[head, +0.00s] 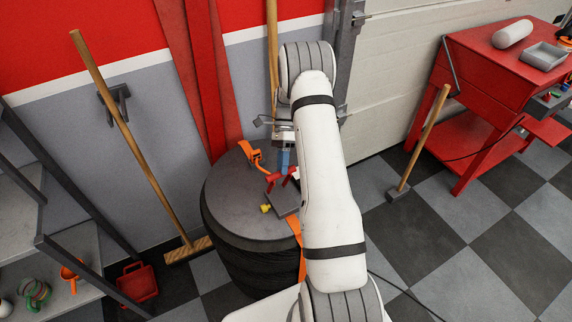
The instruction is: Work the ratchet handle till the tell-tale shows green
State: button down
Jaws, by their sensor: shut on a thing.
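The ratchet (286,203) is a dark block on the round grey top (232,205) of a dark ribbed stack. Its handle (273,179) looks red, with red parts showing on both sides of my fingers. My gripper (285,168) points down with blue fingers and is shut on the handle; the grip itself is small and partly hidden. A small yellow piece (265,208) sits at the ratchet's left edge. I cannot tell whether it is the tell-tale, and I see no green on the ratchet. An orange strap (301,250) runs down the stack's front, partly behind my arm.
An orange fitting (252,154) lies at the back of the top. A broom (130,150) leans at left beside a grey shelf (70,250). A red box (138,282) is on the floor. A long-handled mallet (420,140) stands by the red workbench (480,60) at right.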

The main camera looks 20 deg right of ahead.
jog(key=shift+w+a+f, duration=0.1)
jog(key=shift+f, duration=0.35)
jog(key=c, duration=1.7)
grip_release()
jog(key=o, duration=0.3)
jog(key=shift+w+f, duration=0.1)
jog(key=shift+w, duration=0.1)
jog(key=shift+o, duration=0.7)
jog(key=b+v, duration=0.1)
jog(key=v, duration=0.7)
jog(key=shift+b, duration=0.3)
